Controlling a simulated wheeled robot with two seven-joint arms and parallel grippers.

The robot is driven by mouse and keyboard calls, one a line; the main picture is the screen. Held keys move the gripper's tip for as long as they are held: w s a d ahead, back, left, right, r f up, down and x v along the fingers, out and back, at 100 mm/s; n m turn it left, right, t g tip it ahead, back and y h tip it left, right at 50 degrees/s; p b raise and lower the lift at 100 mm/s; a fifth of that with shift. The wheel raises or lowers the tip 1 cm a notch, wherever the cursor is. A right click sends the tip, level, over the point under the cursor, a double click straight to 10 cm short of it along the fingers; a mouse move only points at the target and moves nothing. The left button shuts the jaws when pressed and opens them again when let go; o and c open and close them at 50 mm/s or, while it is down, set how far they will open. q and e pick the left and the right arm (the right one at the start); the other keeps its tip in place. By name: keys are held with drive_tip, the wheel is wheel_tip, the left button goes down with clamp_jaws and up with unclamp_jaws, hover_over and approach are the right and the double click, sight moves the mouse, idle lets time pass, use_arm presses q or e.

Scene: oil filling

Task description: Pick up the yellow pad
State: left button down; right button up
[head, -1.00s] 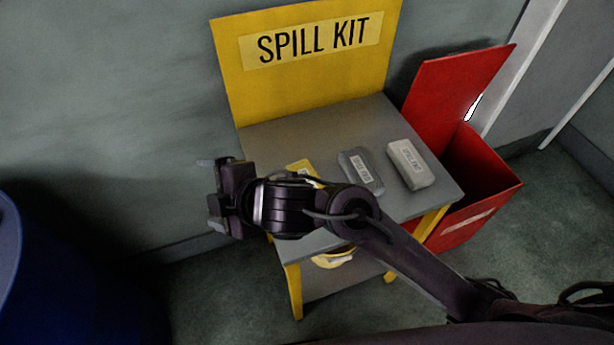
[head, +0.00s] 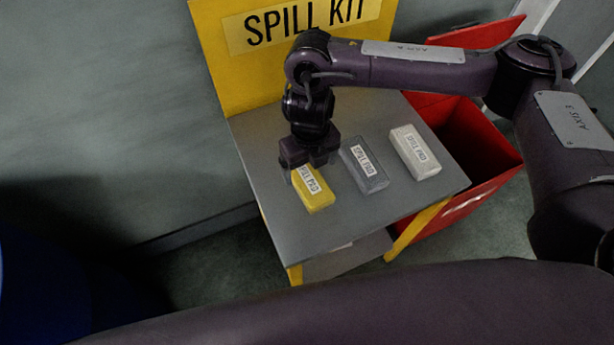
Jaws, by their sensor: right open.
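The yellow pad (head: 316,197) lies on the grey top of the small table at the left of a row of pads, with a white "SPILL PAD" label. My right gripper (head: 307,172) points down over the far end of the yellow pad and hides that end. Its jaws are open. I cannot tell whether the fingers touch the pad or stay just above it. My left gripper is not in view.
A grey pad (head: 363,167) lies just right of the yellow one, and a white pad (head: 415,153) further right. A yellow "SPILL KIT" board (head: 240,75) stands behind the table (head: 285,232). An open red bin (head: 480,150) is at the right, a blue container (head: 60,275) at lower left.

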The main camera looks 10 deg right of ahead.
sight(308, 177)
drive_tip(key=f, duration=0.6)
drive_tip(key=shift+w+a+f, duration=0.15)
drive_tip(key=shift+w, duration=0.2)
drive_tip(key=c, duration=1.1)
wheel_tip(308, 177, up, 20)
drive_tip(key=shift+r+p, duration=0.1)
drive_tip(key=shift+p, duration=0.8)
